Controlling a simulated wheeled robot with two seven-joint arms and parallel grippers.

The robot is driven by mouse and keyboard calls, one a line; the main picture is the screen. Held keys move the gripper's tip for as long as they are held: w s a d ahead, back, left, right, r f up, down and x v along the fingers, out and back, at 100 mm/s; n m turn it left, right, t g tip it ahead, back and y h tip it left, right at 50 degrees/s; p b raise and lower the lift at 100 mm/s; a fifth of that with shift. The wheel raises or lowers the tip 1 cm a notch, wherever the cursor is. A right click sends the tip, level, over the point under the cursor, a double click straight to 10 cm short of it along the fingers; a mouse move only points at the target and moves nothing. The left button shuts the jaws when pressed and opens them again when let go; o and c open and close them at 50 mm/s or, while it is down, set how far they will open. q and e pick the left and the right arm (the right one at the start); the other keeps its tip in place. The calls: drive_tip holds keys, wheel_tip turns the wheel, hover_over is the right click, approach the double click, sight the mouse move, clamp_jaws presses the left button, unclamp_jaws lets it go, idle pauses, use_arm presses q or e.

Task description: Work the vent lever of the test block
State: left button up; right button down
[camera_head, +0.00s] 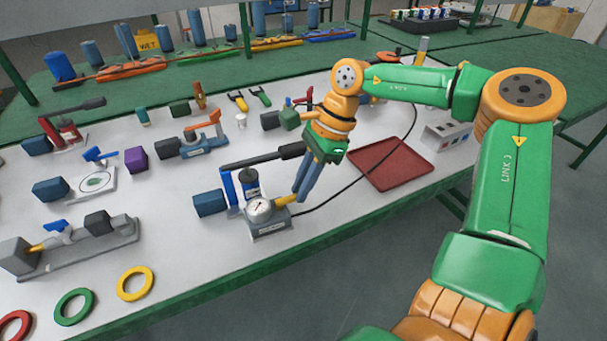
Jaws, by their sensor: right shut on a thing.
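The test block (270,230) is a grey block with a round white gauge (259,209) on it, at the front of the white table. A blue pump with a long black handle (262,158) stands at its left. A yellow piece (284,200) sticks out at the block's right side, seemingly at the vent lever. My right gripper (300,193) reaches down with its blue fingers close together at this piece. It is shut on the lever, which the fingers mostly hide. My left gripper is not in view.
A black hose (360,178) runs from the block past a red tray (390,164) on the right. Other valve rigs (195,145) stand at the left. Yellow, green and red rings (135,283) lie near the front edge. The table is clear between rings and test block.

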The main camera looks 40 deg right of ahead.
idle(0.5)
drive_tip(key=c, duration=0.9)
unclamp_jaws()
drive_tip(key=shift+w, duration=0.1)
drive_tip(key=v, duration=0.7)
